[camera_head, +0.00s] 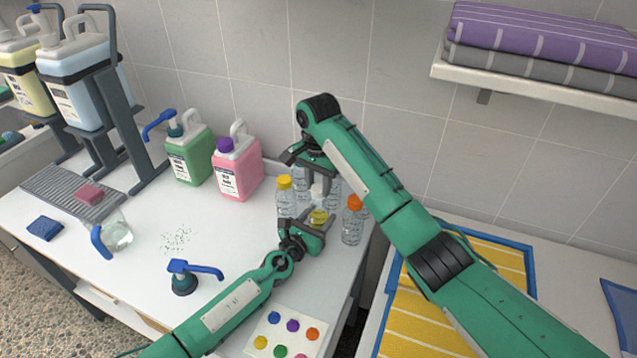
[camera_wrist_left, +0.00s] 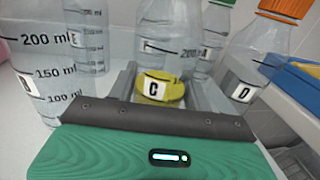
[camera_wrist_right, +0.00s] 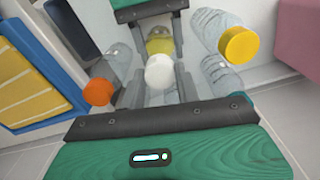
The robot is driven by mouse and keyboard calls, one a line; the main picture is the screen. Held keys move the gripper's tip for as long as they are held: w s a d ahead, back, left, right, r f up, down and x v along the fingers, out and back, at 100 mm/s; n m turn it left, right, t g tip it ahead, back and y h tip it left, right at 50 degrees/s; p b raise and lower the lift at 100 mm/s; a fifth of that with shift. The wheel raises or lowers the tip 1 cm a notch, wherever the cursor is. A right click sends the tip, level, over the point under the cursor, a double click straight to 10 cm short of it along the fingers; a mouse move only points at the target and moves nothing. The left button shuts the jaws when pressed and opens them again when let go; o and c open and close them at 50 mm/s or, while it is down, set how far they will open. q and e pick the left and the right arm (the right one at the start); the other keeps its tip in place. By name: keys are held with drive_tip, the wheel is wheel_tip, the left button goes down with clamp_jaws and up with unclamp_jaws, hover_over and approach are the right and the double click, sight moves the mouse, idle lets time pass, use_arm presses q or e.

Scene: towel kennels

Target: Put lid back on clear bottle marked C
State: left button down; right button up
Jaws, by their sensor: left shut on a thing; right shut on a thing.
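The small clear bottle marked C (camera_wrist_left: 172,91) shows yellow contents between my left gripper's fingers. The bottle also shows in the head view (camera_head: 318,217) and the right wrist view (camera_wrist_right: 160,44). My left gripper (camera_wrist_left: 165,85) is shut on it low on the counter. A white lid (camera_wrist_right: 158,72) is between the fingers of my right gripper (camera_wrist_right: 158,82), which is shut on it. In the head view the white lid (camera_head: 317,190) is just above the bottle, with my right arm reaching over from the right. I cannot tell whether lid and bottle touch.
Bottles crowd close around: a yellow-capped one (camera_head: 285,196) left, an orange-capped one marked D (camera_head: 352,222) right, others behind. A pink jug (camera_head: 238,172) and a green jug (camera_head: 190,155) stand further left.

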drive_tip(key=m, duration=0.6)
drive_tip(key=shift+a, duration=0.15)
drive_tip(key=m, duration=0.5)
drive_tip(key=shift+m, duration=0.3)
drive_tip(key=m, duration=0.4)
drive_tip(key=shift+m, duration=0.4)
drive_tip(key=m, duration=0.5)
drive_tip(key=shift+m, duration=0.3)
drive_tip(key=o, duration=0.9)
drive_tip(key=shift+c, duration=0.2)
